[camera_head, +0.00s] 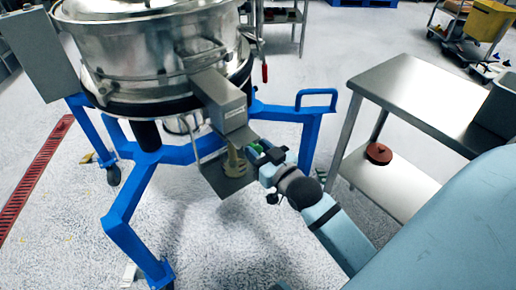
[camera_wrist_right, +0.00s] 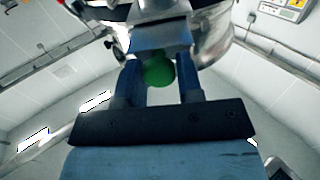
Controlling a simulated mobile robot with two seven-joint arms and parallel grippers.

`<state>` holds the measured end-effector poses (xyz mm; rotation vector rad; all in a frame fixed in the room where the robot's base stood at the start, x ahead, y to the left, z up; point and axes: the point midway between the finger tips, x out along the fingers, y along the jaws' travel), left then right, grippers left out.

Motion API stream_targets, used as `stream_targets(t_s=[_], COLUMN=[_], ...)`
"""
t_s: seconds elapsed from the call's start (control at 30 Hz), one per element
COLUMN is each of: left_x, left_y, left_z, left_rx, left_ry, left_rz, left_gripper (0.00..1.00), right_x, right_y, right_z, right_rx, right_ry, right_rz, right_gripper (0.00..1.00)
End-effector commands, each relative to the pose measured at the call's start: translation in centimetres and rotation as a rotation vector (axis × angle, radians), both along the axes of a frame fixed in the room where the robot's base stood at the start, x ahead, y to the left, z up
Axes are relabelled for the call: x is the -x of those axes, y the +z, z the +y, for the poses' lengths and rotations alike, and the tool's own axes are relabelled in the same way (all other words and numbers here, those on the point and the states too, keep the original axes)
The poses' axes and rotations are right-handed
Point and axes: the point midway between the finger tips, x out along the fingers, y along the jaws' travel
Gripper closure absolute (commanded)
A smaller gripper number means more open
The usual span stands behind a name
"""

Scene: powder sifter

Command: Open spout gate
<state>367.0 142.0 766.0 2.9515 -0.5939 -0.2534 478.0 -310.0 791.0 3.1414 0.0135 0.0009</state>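A shiny steel sifter drum (camera_head: 150,50) stands on a blue frame, with a grey box-shaped spout (camera_head: 222,102) sloping down from its front. A grey plate (camera_head: 228,178) shows at the spout's lower end. My right gripper (camera_head: 256,153) is at the right side of the spout end, with a bit of green between its fingers. The gate behind the knob is partly hidden. My left gripper is not in view.
The blue frame (camera_head: 125,215) has splayed legs on casters around the spout. A steel table (camera_head: 425,95) stands to the right, with a dark red round object (camera_head: 379,153) on its lower shelf. Floor in front is clear.

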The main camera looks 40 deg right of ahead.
Motion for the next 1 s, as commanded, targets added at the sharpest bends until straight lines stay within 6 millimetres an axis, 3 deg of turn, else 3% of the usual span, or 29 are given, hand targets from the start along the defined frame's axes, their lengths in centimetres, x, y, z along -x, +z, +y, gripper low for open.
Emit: stream_targets(t_s=[0.03, 0.1, 0.47, 0.67, 1.0], left_x=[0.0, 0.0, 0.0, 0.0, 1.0], left_y=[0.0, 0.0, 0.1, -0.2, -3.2], left_z=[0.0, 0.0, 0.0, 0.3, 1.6], left_rx=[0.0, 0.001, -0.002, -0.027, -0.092], left_ry=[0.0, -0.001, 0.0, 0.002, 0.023], left_rz=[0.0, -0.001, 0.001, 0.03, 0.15], left_gripper=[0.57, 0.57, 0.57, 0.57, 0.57], right_x=[0.0, 0.0, 0.6, 3.7, 10.6], right_y=[0.0, 0.0, 0.0, 0.0, 0.0], right_z=[0.0, 0.0, 0.0, 0.0, -0.1], right_rx=[0.0, 0.0, 0.0, 0.0, -0.001], right_ry=[0.0, 0.0, 0.0, 0.0, -0.001], right_rz=[0.0, 0.0, 0.003, 0.005, 0.005], right_gripper=[0.54, 0.44, 0.44, 0.44, 0.44])
